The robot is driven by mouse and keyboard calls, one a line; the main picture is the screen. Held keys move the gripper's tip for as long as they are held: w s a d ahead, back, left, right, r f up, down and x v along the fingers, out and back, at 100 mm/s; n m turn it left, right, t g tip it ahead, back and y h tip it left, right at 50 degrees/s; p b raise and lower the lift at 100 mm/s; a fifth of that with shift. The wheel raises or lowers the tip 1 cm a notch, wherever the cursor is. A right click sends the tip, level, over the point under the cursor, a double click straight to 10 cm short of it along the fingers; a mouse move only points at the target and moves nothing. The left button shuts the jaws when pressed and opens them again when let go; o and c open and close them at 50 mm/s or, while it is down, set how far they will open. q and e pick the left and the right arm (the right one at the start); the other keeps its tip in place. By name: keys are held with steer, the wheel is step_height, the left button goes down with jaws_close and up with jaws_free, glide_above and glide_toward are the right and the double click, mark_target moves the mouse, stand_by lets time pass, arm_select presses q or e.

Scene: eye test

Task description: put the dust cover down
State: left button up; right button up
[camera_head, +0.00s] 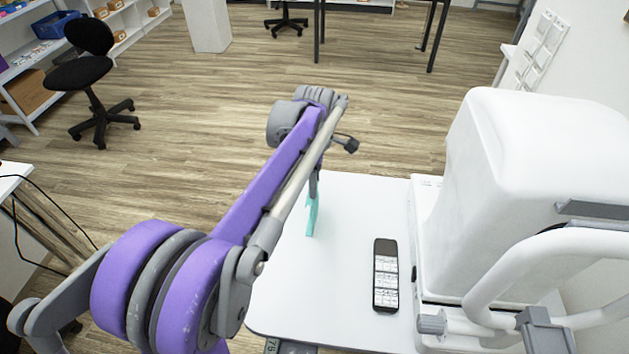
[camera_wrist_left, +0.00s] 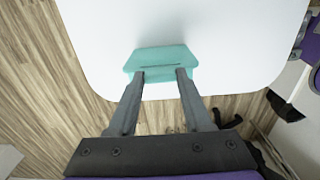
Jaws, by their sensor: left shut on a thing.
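The dust cover (camera_head: 312,218) looks like a small teal piece at the end of my left arm in the head view. My left gripper (camera_head: 314,188) is shut on it. In the left wrist view the dust cover (camera_wrist_left: 160,56) sits at the tips of both fingers of my left gripper (camera_wrist_left: 160,74), with the white table top behind it. It is over the left part of the white table (camera_head: 350,195). I cannot tell whether it touches the table. My arm partly hides the gripper in the head view. My right gripper is not in view.
A dark handheld device with a lit screen (camera_head: 386,275) lies on the table, right of the dust cover. A large white instrument (camera_head: 530,180) fills the table's right side. Bare table lies between the dust cover and the device. A black chair (camera_head: 85,75) stands far left.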

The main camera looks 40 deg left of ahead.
arm_select(q)
steer(key=shift+f, duration=0.1)
steer(key=o, duration=1)
steer(key=shift+r, duration=0.25)
step_height(320, 180, up, 12)
steer(key=p, duration=0.2)
steer(key=s+d+f+m+t, duration=0.1)
steer(key=s+d+f+m, duration=0.4)
steer(key=m, duration=0.3)
steer(key=s+d+f+m+t, duration=0.2)
steer(key=s+d+f+m, duration=0.3)
steer(key=s+f+m, duration=0.2)
steer(key=s+d+f+m+t, duration=0.2)
steer(key=s+d+f+m, duration=0.4)
steer(key=f+m, duration=0.1)
steer(key=shift+s+d+m, duration=0.1)
steer(key=shift+m, duration=0.8)
